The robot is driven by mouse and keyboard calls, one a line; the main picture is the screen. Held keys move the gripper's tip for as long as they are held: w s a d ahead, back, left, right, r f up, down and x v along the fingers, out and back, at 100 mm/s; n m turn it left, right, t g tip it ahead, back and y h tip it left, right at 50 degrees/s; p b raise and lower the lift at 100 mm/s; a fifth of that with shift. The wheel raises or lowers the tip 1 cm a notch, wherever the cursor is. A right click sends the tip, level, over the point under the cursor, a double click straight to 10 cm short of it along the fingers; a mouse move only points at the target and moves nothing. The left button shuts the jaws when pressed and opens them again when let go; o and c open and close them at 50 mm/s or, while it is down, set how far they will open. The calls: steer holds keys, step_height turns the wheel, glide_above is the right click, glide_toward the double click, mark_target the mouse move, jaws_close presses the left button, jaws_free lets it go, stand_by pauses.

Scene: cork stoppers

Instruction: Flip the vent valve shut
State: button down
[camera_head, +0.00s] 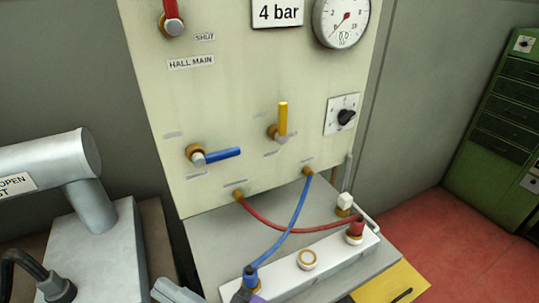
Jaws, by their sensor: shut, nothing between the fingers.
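The upright cream panel (215,100) carries several lever valves. A valve with a blue lever (222,155) sits low on the left, its lever pointing right and nearly level. A valve with a yellow lever (283,118) sits right of it, its lever pointing up. A red lever (171,10) at the top left is cut off by the frame edge, above labels reading "SHUT" and "HALL MAIN". The small labels around the blue and yellow levers are too blurred to read, so I cannot tell which is the vent valve.
A gauge (341,20) and black knob (346,116) are on the panel's right. Red (290,229) and blue (291,218) hoses run down to a white manifold (325,257). A grey pipe-like fixture (85,160) stands left. Space before the levers looks clear.

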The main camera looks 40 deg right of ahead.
steer(key=w+a+r+t+h, duration=0.1)
steer(key=w+r+h, duration=0.45)
steer(key=r, duration=0.25)
steer(key=w+r+t+h, duration=0.2)
steer(key=w+r+h, duration=0.35)
steer(key=r, duration=0.35)
steer(key=s+d+f+m+g+h+b, duration=0.1)
steer(key=s+d+f+m+g+h, duration=0.1)
steer(key=s+d+m+g+h, duration=0.4)
steer(key=s+d+g+h, duration=0.3)
steer(key=d+g+h, duration=0.3)
steer(key=d+g, duration=0.1)
steer(key=shift+g, duration=0.5)
steer(key=shift+w, duration=0.1)
steer(key=p, duration=0.3)
glide_toward(282, 123)
steer(key=w+d+r, duration=0.1)
steer(key=w+d, duration=0.3)
steer(key=shift+d, duration=0.6)
